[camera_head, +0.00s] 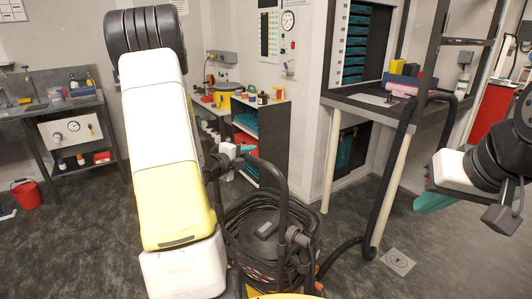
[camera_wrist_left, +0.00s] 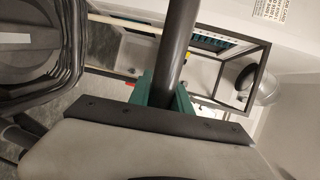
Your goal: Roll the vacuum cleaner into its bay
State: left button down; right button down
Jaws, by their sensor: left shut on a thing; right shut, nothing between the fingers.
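The vacuum cleaner (camera_head: 265,228) stands at the bottom centre of the head view, with a black top, coiled cable or hose around it and yellow low down. Its dark handle (camera_head: 281,165) rises behind my left arm. My left gripper (camera_head: 236,152) is shut on the handle. In the left wrist view, the green fingers of my left gripper (camera_wrist_left: 163,98) sit either side of the dark handle tube (camera_wrist_left: 175,48). My left arm hides part of the cleaner. My right gripper (camera_head: 432,203) is shut and empty at the right, apart from the cleaner. I cannot tell which place is the bay.
A black hose (camera_head: 341,250) runs from the cleaner past the leg of the right bench (camera_head: 362,110). A square floor plate (camera_head: 397,261) lies beside it. A shelf unit (camera_head: 262,130) stands behind. A red bucket (camera_head: 27,192) stands at left. Open floor (camera_head: 80,245) lies left.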

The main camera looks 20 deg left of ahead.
pick_arm(q)
jog(key=c, duration=1.2)
grip_release()
jog(key=shift+s, duration=0.1)
jog(key=v, duration=0.7)
jog(key=shift+s+a, duration=0.1)
jog(key=shift+s, duration=0.2)
jog(key=shift+s, duration=0.1)
